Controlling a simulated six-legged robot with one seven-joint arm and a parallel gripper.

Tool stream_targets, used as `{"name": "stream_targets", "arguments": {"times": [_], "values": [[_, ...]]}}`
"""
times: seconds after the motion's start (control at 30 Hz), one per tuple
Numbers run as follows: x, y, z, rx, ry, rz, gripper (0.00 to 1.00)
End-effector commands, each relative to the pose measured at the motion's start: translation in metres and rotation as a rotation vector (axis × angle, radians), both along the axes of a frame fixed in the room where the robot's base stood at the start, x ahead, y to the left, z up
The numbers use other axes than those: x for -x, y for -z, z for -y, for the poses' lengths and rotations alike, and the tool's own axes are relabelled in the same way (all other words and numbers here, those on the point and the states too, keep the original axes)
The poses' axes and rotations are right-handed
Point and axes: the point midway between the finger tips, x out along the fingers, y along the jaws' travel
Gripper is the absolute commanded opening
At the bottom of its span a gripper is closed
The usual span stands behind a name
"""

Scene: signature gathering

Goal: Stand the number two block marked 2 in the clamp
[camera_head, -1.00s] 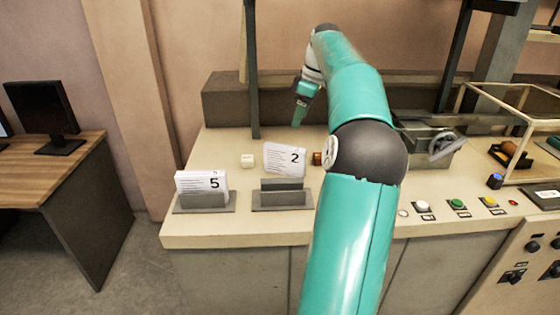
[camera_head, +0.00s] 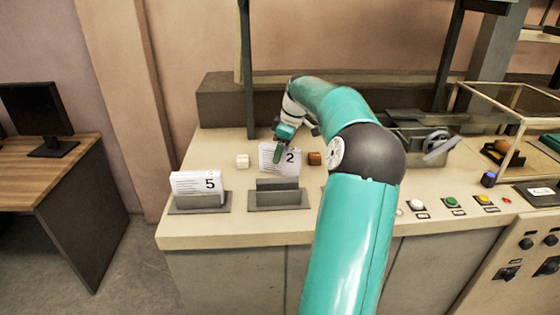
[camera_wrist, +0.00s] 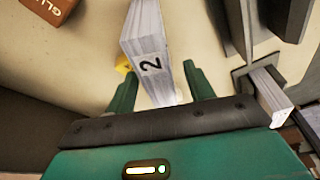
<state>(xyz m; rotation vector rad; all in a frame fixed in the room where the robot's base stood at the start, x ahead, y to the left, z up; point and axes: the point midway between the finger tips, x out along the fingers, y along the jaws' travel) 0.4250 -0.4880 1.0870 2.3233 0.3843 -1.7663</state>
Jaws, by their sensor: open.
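The number two block (camera_head: 278,160), a white slab like a stack of paper with a black 2, stands on the counter behind the empty grey clamp (camera_head: 278,200). My gripper (camera_head: 283,143) is at the block in the head view. In the wrist view my gripper (camera_wrist: 160,88) is open, its green fingers on either side of the block's near end (camera_wrist: 150,55). Whether a finger touches the block I cannot tell. The clamp's grey plates (camera_wrist: 238,25) show at the upper right there.
A white block marked 5 (camera_head: 195,186) stands in another clamp (camera_head: 198,207) at left. A white cube (camera_head: 242,161) and a brown cube (camera_head: 314,158) flank the number two block. A dark post (camera_head: 247,70) rises behind. Buttons (camera_head: 452,202) line the counter's right front.

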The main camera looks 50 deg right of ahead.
Motion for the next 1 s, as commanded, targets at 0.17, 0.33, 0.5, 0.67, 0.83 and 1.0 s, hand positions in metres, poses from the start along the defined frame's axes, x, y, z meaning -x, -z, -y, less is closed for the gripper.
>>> {"name": "stream_targets", "arguments": {"times": [0.17, 0.33, 0.5, 0.67, 0.83, 1.0], "values": [[0.000, 0.001, 0.000, 0.000, 0.000, 0.000, 0.53], [0.000, 0.001, 0.000, 0.000, 0.000, 0.000, 0.25], [0.000, 0.000, 0.000, 0.001, 0.000, 0.001, 0.00], [0.000, 0.000, 0.000, 0.001, 0.000, 0.001, 0.00], [0.000, -0.004, 0.001, 0.002, 0.000, 0.002, 0.00], [-0.001, -0.020, 0.000, 0.004, -0.001, 0.002, 0.00]]}}
